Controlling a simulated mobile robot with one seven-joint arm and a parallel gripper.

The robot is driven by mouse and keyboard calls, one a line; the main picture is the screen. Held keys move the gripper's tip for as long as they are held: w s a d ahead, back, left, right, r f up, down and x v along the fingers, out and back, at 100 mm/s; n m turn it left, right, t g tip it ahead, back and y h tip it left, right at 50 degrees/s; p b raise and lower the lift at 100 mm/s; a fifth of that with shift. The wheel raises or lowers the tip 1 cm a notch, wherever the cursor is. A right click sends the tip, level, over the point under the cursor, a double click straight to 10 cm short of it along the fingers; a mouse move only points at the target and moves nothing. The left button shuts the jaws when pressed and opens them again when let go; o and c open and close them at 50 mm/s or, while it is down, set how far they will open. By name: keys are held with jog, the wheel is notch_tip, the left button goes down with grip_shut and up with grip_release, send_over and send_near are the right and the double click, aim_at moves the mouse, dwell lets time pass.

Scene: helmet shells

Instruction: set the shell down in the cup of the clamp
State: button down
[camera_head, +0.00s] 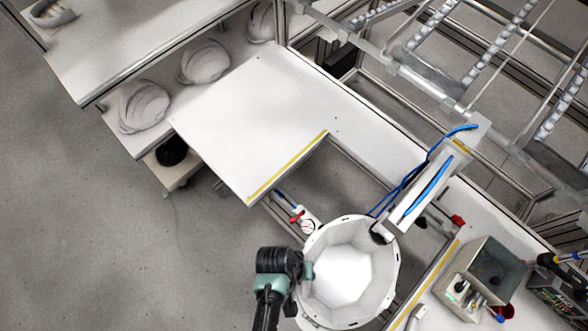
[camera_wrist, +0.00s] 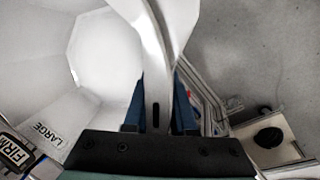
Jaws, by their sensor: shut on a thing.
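The white shell (camera_head: 345,265) is open side up, with a pale faceted inside, between the two white benches in the head view. My gripper (camera_head: 305,272) is shut on its left rim. In the wrist view the rim (camera_wrist: 158,60) stands between my blue-padded fingers (camera_wrist: 160,105), and the inside of the shell (camera_wrist: 105,50) carries a "LARGE" label. The clamp (camera_head: 430,190) is a white arm with blue hoses; its dark-tipped end (camera_head: 382,233) overlaps the shell's upper right rim. The clamp's cup is not visible; the shell hides what is below it, so I cannot tell whether they touch.
A white bench (camera_head: 250,125) with a yellow edge strip lies up-left. A grey bin (camera_head: 482,278) with small items stands at right. More shells (camera_head: 203,62) lie on a shelf at upper left. A roller rack (camera_head: 470,60) is behind. Open floor (camera_head: 120,240) lies left.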

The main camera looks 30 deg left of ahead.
aim_at(332, 247)
jog(key=w+d+b, duration=0.1)
jog(key=w, duration=0.2)
jog(key=w+d+b, duration=0.1)
jog(key=w, duration=0.3)
jog(key=w+d+b, duration=0.1)
jog(key=w, duration=0.2)
jog(key=shift+w+d, duration=0.2)
jog(key=shift+w, duration=0.15)
jog(key=shift+s+f+b, duration=0.15)
jog(key=shift+f+b, duration=0.4)
jog(key=shift+f, duration=0.2)
jog(key=shift+f+b, duration=0.6)
jog(key=shift+f, duration=0.45)
jog(key=c, duration=0.7)
grip_release()
jog(key=shift+o, duration=0.2)
jog(key=shift+s, duration=0.1)
jog(key=b+v, duration=0.1)
jog(key=v, duration=1.2)
